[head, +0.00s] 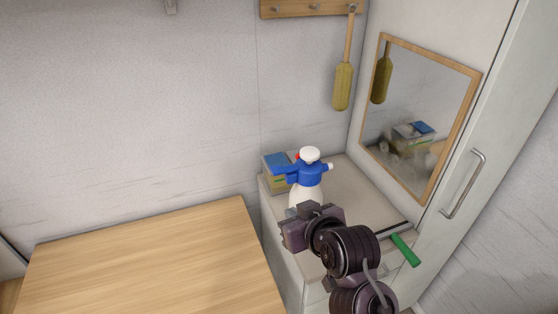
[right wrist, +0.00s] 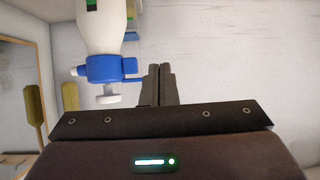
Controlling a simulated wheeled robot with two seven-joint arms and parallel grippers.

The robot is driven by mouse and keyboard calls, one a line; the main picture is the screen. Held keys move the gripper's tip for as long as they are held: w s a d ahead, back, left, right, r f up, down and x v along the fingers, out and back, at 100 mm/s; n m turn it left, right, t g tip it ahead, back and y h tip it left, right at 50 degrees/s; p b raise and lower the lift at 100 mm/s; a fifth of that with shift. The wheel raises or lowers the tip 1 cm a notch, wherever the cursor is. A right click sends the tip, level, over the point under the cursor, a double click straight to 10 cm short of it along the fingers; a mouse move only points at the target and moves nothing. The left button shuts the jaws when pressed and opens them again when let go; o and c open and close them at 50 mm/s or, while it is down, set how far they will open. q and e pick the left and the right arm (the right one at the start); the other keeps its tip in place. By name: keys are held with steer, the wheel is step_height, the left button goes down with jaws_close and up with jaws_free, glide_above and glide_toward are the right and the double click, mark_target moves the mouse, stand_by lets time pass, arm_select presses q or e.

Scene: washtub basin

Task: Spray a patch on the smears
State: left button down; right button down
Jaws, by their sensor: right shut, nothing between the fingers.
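A white spray bottle with a blue head and white top knob (head: 309,172) stands upright on the cabinet top. In the right wrist view the bottle (right wrist: 102,38) appears upside down, left of my fingers. Blurry brownish-grey smears (head: 397,150) show on the lower part of the wood-framed mirror (head: 420,105). My right gripper (head: 303,209) is in front of the bottle's lower body and hides part of it. Its fingers (right wrist: 160,85) are shut and empty, close beside the bottle's blue head in the wrist view; contact cannot be told. My left gripper is out of view.
A blue-topped box (head: 277,172) stands behind the bottle on the pale cabinet top (head: 358,190). A green-handled tool (head: 405,250) lies at its right front edge. A yellow brush (head: 343,85) hangs from a wall rack. The wooden tabletop (head: 150,265) at left is clear.

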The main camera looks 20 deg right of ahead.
step_height(320, 180, up, 9)
steer(key=w+d+t, duration=0.1)
steer(key=w+t, duration=0.1)
steer(key=t, duration=0.1)
steer(key=shift+w+m+h, duration=0.15)
steer(key=shift+m+h, duration=0.15)
steer(key=shift+m, duration=0.1)
glide_above(279, 168)
steer(key=s, duration=0.2)
step_height(279, 168, down, 2)
steer(key=f, duration=0.4)
steer(key=shift+s+a, duration=0.25)
steer(key=shift+a, duration=0.1)
steer(key=shift+f, duration=0.15)
